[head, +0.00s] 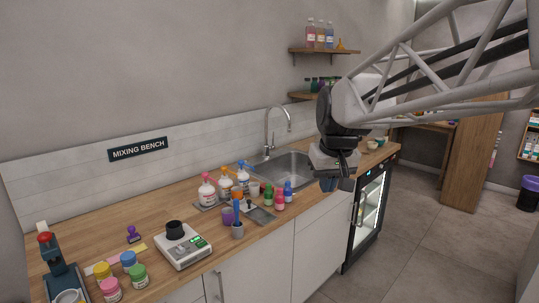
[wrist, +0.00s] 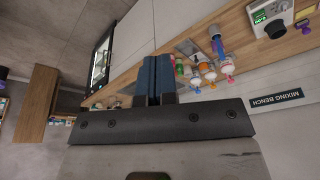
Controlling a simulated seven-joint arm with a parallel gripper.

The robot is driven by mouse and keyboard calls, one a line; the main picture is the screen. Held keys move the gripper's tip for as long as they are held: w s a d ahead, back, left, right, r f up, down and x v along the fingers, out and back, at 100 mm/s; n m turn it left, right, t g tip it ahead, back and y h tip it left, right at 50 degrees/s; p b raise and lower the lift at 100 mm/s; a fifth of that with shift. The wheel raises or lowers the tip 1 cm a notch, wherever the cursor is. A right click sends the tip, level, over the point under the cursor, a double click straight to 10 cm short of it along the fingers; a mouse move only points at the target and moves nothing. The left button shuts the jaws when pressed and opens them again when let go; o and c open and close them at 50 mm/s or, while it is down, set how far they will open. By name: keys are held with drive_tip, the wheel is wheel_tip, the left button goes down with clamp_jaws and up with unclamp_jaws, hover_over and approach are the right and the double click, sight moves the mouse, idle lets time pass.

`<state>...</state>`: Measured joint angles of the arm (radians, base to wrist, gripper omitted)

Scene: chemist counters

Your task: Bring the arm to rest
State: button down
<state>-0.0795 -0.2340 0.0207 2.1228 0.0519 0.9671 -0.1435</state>
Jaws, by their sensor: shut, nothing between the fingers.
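My gripper (head: 328,184) hangs in the air in the head view, in front of the counter edge and to the right of the bottle cluster. Its fingers point down and look dark blue at the tips. In the wrist view my gripper (wrist: 156,78) is shut, with its two fingers together and nothing between them. The arm reaches in from the upper right of the head view. The gripper touches nothing that I can see.
The wooden counter (head: 190,190) carries a scale (head: 183,246), lidded jars (head: 129,262), spray bottles (head: 207,191) and small bottles (head: 279,199). The sink (head: 290,166) and its faucet (head: 270,125) lie behind the gripper. A glass-door fridge (head: 368,212) stands below right.

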drive_tip(key=s+d+f, duration=0.1)
drive_tip(key=s+f, duration=0.3)
drive_tip(key=s, duration=0.4)
drive_tip(key=s+d+f+m, duration=0.1)
drive_tip(key=s+f, duration=0.3)
drive_tip(key=s, duration=0.4)
drive_tip(key=s+d+f+m+h, duration=0.1)
drive_tip(key=s+d+f, duration=0.2)
drive_tip(key=s, duration=0.6)
drive_tip(key=shift+d+f, duration=0.25)
drive_tip(key=shift+f, duration=0.35)
